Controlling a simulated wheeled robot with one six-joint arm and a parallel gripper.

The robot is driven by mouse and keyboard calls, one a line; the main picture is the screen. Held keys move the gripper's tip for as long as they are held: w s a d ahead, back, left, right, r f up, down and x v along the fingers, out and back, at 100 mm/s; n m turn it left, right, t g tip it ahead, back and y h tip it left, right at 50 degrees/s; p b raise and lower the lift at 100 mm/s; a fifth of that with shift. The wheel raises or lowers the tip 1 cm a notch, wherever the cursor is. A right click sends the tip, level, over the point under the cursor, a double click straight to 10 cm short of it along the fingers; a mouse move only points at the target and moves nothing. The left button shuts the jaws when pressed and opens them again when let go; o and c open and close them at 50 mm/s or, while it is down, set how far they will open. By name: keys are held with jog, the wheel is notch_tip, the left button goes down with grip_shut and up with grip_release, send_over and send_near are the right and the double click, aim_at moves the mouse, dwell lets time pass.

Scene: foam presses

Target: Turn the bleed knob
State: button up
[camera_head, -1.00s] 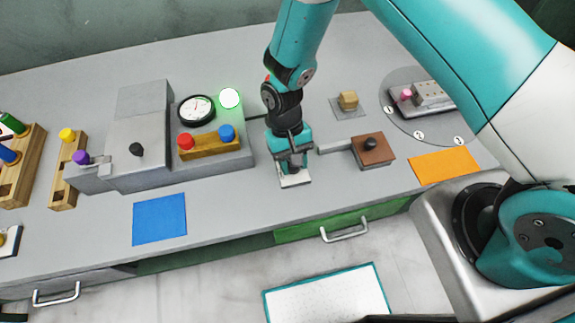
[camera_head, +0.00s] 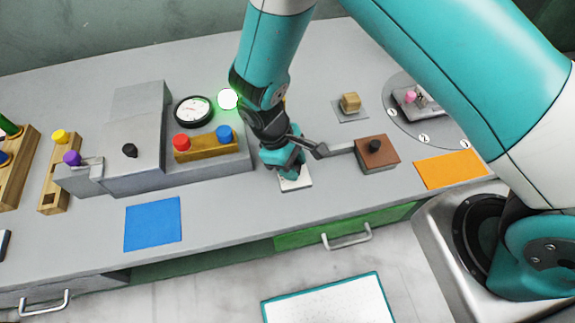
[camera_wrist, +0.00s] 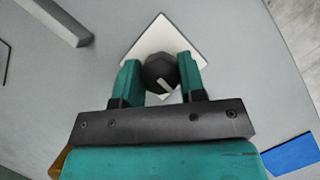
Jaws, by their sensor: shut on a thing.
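The bleed knob (camera_wrist: 161,74) is a dark, faceted knob with a pale pointer line, seen from above in the wrist view. It stands on a white square plate (camera_wrist: 159,34), which also shows on the bench in the head view (camera_head: 297,183). My gripper (camera_wrist: 160,77) is around the knob, with one teal finger on each side, shut on it. In the head view my gripper (camera_head: 288,172) points down over the plate and hides the knob.
A grey press (camera_head: 135,150) with a gauge (camera_head: 194,111) and red and blue buttons stands left. A blue mat (camera_head: 153,223) and orange mat (camera_head: 450,168) lie flat. A round light (camera_head: 228,99) glows whitish green.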

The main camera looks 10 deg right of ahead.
jog(key=shift+w+a+n, duration=0.15)
jog(key=shift+n, duration=0.25)
jog(key=o, duration=0.9)
jog(key=b+v, duration=0.1)
jog(key=v, duration=0.4)
jog(key=b+v, duration=0.1)
jog(key=v, duration=0.5)
jog(key=b+v, duration=0.1)
jog(key=v, duration=0.5)
jog(key=shift+s+r, duration=0.25)
jog(key=shift+s, duration=0.05)
